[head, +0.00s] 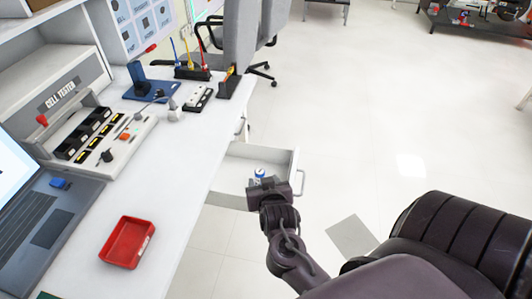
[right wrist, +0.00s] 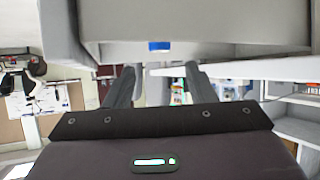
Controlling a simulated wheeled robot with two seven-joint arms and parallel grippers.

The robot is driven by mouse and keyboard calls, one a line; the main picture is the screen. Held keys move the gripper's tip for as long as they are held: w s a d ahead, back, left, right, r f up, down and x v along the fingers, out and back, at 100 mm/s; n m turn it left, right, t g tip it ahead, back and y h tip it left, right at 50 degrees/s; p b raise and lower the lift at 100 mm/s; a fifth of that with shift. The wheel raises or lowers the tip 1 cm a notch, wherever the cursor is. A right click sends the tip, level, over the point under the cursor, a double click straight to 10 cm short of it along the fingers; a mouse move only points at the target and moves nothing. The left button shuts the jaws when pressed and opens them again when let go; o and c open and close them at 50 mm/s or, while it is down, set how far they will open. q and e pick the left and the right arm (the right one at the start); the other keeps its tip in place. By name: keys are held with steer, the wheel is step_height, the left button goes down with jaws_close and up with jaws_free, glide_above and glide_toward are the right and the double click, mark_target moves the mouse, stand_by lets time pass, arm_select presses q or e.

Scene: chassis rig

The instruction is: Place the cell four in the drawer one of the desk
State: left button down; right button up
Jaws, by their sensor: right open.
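The desk's drawer (head: 225,198) is pulled open beside the desk. A small white-and-blue cell (head: 260,172) appears upright inside it; I cannot read a number on it. My right gripper (head: 267,184) is at the drawer's near side, just by the cell, hiding part of it. In the right wrist view, the two fingers (right wrist: 160,72) are spread with nothing between them. The cell's blue end (right wrist: 160,45) shows past the drawer wall (right wrist: 190,22), apart from the fingers. My left gripper is not in view.
A chair (head: 240,35) stands at the back. The floor right of the drawer is clear.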

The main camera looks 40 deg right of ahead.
steer(key=shift+v, duration=1.7)
